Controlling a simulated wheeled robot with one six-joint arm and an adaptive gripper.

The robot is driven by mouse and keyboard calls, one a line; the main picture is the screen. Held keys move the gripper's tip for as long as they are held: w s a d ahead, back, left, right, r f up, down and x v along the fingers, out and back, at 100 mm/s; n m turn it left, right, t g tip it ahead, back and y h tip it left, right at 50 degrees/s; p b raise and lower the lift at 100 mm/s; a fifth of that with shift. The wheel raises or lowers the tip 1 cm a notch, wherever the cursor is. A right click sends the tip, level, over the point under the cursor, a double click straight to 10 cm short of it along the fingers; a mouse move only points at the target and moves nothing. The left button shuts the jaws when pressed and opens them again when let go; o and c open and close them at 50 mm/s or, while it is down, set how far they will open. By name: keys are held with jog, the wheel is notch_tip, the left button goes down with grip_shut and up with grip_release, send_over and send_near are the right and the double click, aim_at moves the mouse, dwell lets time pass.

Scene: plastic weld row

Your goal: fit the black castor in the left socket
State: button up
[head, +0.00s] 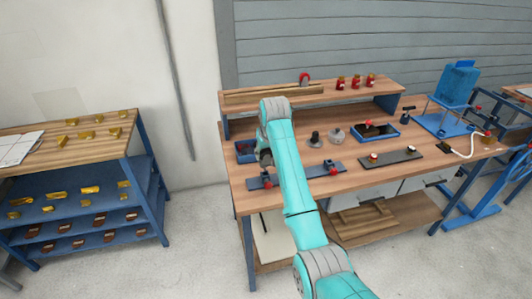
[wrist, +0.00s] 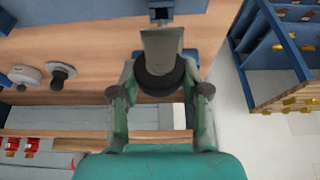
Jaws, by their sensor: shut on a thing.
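My gripper (wrist: 158,95) is shut on the black castor (wrist: 155,82), whose dark round part shows between the fingers in the wrist view. A grey tapered piece (wrist: 161,44) sits against it; I cannot tell whether it belongs to the castor. In the head view my arm hides the castor and most of my gripper (head: 265,156), which is over the bench's left end. A blue-grey bar (head: 312,172) with red-topped parts lies near the front edge. The left socket cannot be made out clearly.
A dark castor-like part (head: 315,139) and a grey one (head: 336,135) stand right of my arm. A blue bin (head: 243,150) is at the left, a dark plate (head: 397,158) to the right. A raised shelf (head: 350,90) runs along the back.

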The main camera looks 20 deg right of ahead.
aim_at(266, 162)
jog(key=shift+f, duration=0.25)
jog(key=shift+f, duration=0.75)
jog(key=shift+f, duration=1.3)
dwell(1.4)
jog(key=o, duration=1.3)
jog(key=shift+o, duration=0.4)
jog(key=o, duration=0.3)
jog(key=shift+o, duration=0.2)
